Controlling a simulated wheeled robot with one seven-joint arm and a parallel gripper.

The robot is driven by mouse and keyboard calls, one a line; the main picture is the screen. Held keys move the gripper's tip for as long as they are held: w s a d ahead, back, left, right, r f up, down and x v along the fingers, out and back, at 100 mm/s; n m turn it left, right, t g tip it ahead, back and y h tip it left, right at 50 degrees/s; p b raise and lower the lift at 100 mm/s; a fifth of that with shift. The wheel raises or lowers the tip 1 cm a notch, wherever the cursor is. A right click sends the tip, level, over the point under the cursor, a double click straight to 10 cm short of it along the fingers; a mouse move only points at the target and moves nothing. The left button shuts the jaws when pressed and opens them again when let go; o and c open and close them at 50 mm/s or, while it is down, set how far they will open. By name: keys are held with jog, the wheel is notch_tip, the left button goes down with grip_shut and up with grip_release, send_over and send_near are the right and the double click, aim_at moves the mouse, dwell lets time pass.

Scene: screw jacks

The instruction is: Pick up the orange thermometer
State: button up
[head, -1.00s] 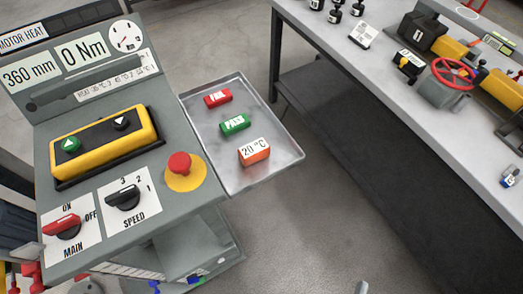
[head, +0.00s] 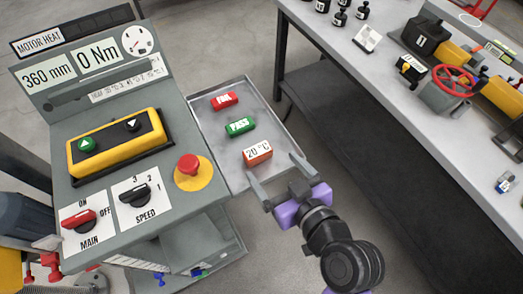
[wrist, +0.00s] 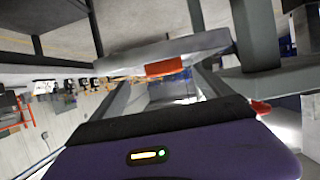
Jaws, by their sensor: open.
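The orange thermometer (head: 257,153) is a small block with a white face reading 20 °C. It lies on the metal tray (head: 207,137) at the side of the grey control console. My gripper (head: 277,171) is open and empty, just in front of the thermometer in the head view, with its two fingers apart. In the wrist view the orange thermometer (wrist: 164,67) shows ahead, beyond and between the fingers. I see no contact between the fingers and the thermometer.
A red FAIL block (head: 224,100) and a green PASS block (head: 239,126) lie farther back on the tray. The console (head: 115,170) with a red stop button (head: 188,165) stands at left. A grey workbench (head: 440,130) stands at right, with open floor between.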

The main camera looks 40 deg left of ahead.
aim_at(261, 156)
jog(key=shift+a+f, duration=0.3)
jog(key=shift+a, duration=0.35)
jog(key=x, duration=0.2)
jog(key=p+x, duration=0.1)
jog(key=x, duration=0.1)
jog(key=p+x, duration=0.1)
jog(key=x, duration=0.1)
jog(key=shift+a+r, duration=0.15)
jog(key=shift+a, duration=0.25)
jog(key=shift+c, duration=0.2)
jog(key=c, duration=1.6)
jog(key=shift+r, duration=0.1)
